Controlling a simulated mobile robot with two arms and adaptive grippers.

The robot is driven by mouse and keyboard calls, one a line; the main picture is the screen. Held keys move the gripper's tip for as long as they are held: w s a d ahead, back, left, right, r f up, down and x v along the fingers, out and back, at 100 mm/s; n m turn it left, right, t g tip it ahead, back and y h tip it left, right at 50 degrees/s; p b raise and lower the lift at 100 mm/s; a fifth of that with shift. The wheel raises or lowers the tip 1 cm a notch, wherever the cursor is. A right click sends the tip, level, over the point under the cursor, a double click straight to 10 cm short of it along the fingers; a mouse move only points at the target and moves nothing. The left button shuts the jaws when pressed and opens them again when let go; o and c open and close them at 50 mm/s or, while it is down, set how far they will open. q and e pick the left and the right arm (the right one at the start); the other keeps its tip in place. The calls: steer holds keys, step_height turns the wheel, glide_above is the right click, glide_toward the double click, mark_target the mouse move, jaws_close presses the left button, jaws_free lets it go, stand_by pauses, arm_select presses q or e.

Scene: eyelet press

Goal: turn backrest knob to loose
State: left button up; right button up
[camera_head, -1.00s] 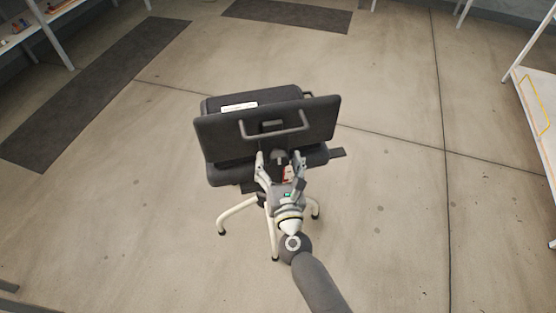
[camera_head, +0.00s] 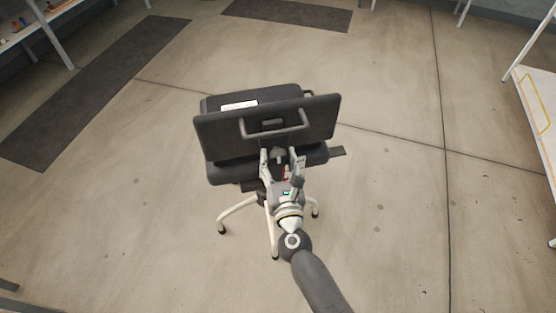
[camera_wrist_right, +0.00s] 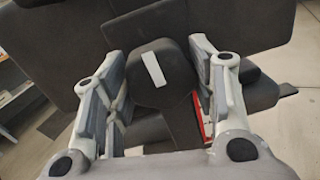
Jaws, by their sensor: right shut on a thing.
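The backrest knob (camera_wrist_right: 160,88) is dark and rounded with a white bar mark, behind the chair's backrest (camera_head: 316,118). In the right wrist view the bar is near upright, its top leaning left. My right gripper (camera_head: 281,157) is behind the chair, its two fingers on either side of the knob and shut on it. In the right wrist view the gripper (camera_wrist_right: 163,78) has one finger left and one right of the knob. The knob shows only small in the head view (camera_head: 278,153). My left gripper is not in view.
The black chair has a grey handle bar (camera_head: 274,133) on its backrest and pale legs (camera_head: 237,211) on the floor. A red and white label (camera_wrist_right: 199,128) shows beside the right finger. Dark mats (camera_head: 95,90) lie behind; a white shelf (camera_head: 535,110) stands right. The surrounding floor is clear.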

steer(key=n, duration=0.2)
steer(key=shift+n, duration=0.4)
steer(key=n, duration=0.3)
steer(key=shift+d+n+b, duration=0.1)
steer(key=shift+n+b, duration=0.2)
steer(key=n, duration=0.4)
steer(key=shift+t+y, duration=0.3)
steer(key=shift+y, duration=0.1)
steer(key=n, duration=0.2)
steer(key=shift+n+p, duration=0.4)
steer(key=n+y+p, duration=0.1)
steer(key=n, duration=0.5)
steer(key=shift+r+p, duration=0.1)
steer(key=shift+p, duration=0.2)
steer(key=n+p, duration=0.1)
steer(key=n, duration=0.4)
steer(key=shift+d+y+p, duration=0.1)
steer(key=shift+y+p, duration=0.2)
steer(key=shift+p, duration=0.05)
steer(key=shift+n, duration=0.3)
steer(key=o, duration=1)
